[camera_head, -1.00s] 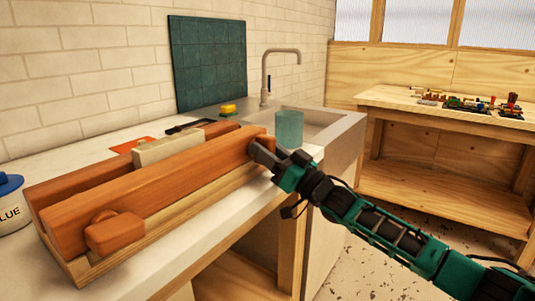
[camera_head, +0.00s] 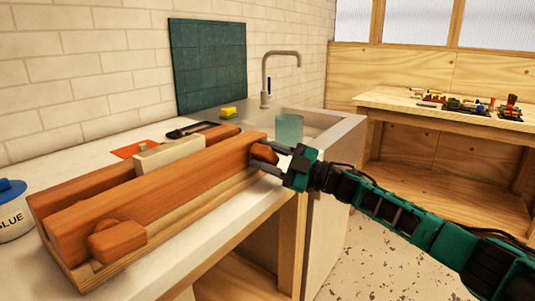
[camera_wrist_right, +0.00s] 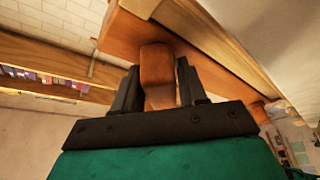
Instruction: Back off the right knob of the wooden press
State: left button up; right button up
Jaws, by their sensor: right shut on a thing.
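The wooden press (camera_head: 160,190) lies on the white counter, with two reddish-brown beams on a paler base. Its left knob (camera_head: 117,238) sits at the near end of the front beam. The right knob (camera_head: 264,154) is at the far end, partly covered by my gripper. My right gripper (camera_head: 268,158) has its fingers on either side of that knob and is shut on it. In the right wrist view the knob (camera_wrist_right: 157,75) stands between the two dark fingers (camera_wrist_right: 158,88). A pale block (camera_head: 169,153) lies between the beams. My left gripper is not in view.
A glue pot (camera_head: 12,212) with a blue lid stands at the left edge. A sink with a tap (camera_head: 266,75), a teal cup (camera_head: 289,129) and a yellow sponge (camera_head: 228,112) are behind the press. A second bench (camera_head: 400,97) holds small items.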

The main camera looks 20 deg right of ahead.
jog(key=n, duration=0.1)
jog(key=n+g, duration=0.1)
jog(key=n, duration=0.1)
jog(key=n+g, duration=0.1)
jog(key=n, duration=0.1)
jog(key=shift+w+r+p, duration=0.15)
jog(key=shift+r+p, duration=0.2)
jog(key=shift+p, duration=0.05)
jog(key=shift+n+g+h, duration=0.3)
jog(key=shift+n+h, duration=0.1)
jog(key=shift+n, duration=0.5)
jog(key=shift+n, duration=0.3)
jog(key=shift+p, duration=0.3)
dwell(0.6)
